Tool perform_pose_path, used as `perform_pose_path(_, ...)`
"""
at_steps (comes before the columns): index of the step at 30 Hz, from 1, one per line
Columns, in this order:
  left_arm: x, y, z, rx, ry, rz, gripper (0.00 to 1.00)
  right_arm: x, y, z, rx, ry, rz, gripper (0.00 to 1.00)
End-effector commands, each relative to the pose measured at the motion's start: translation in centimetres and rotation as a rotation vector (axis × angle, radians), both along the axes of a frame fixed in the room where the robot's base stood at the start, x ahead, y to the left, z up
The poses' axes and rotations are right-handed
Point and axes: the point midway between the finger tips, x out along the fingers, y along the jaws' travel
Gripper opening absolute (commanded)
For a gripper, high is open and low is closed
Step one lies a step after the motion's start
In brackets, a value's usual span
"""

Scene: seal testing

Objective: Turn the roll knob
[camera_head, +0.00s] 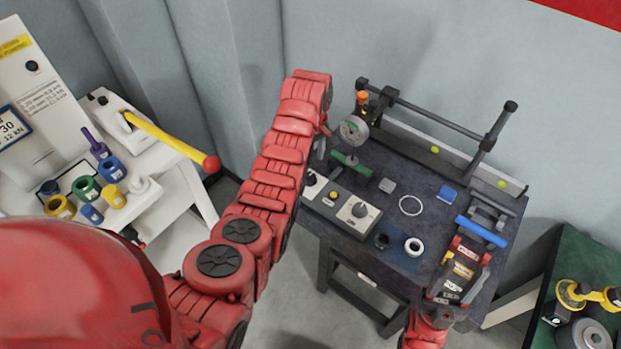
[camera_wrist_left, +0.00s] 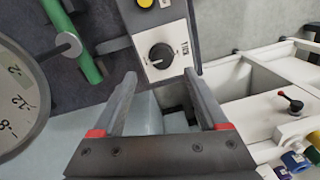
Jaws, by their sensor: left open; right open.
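A grey control panel (camera_head: 342,205) lies along the left front edge of the dark bench. It carries a dark knob (camera_head: 311,179) at its left end, a yellow button (camera_head: 333,195) and another knob (camera_head: 359,210) at its right end. In the left wrist view, the end knob (camera_wrist_left: 161,56) sits just beyond the fingertips of my open left gripper (camera_wrist_left: 159,76), with no contact visible. The label beside it is too small to read surely. In the head view my left gripper is largely hidden behind its arm. My right gripper (camera_head: 468,247) is open over the right side of the bench.
A round gauge (camera_head: 353,129) and a green handle (camera_head: 351,164) stand close behind the panel; both crowd the left wrist view. A white ring (camera_head: 413,246), a thin ring (camera_head: 410,205) and a blue block (camera_head: 447,193) lie on the bench. A white table with coloured rings stands left.

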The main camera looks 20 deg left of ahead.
Motion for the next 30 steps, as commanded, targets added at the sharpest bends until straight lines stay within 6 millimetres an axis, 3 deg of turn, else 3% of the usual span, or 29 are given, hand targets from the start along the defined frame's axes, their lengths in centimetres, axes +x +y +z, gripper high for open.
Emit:
perform_pose_path(1,-0.2,0.0,-1.3,-0.001,0.005,0.0,0.76,0.0,0.0,-0.3,0.0,-0.001,0.0,0.5)
perform_pose_path(5,-0.4,0.0,-3.3,0.0,0.007,-0.001,0.76,0.0,0.0,1.9,0.0,-0.001,0.0,0.5)
perform_pose_path(10,-0.2,0.1,-5.2,0.0,0.004,-0.001,0.76,0.0,0.0,2.1,0.0,-0.001,0.0,0.5)
perform_pose_path(25,-0.3,0.1,-6.5,0.001,0.0,-0.001,0.76,0.0,0.0,2.3,0.0,-0.001,0.0,0.5)
perform_pose_path(30,-0.3,0.1,-6.5,0.001,0.0,-0.001,0.47,0.0,0.0,2.3,0.0,-0.001,0.0,0.5)
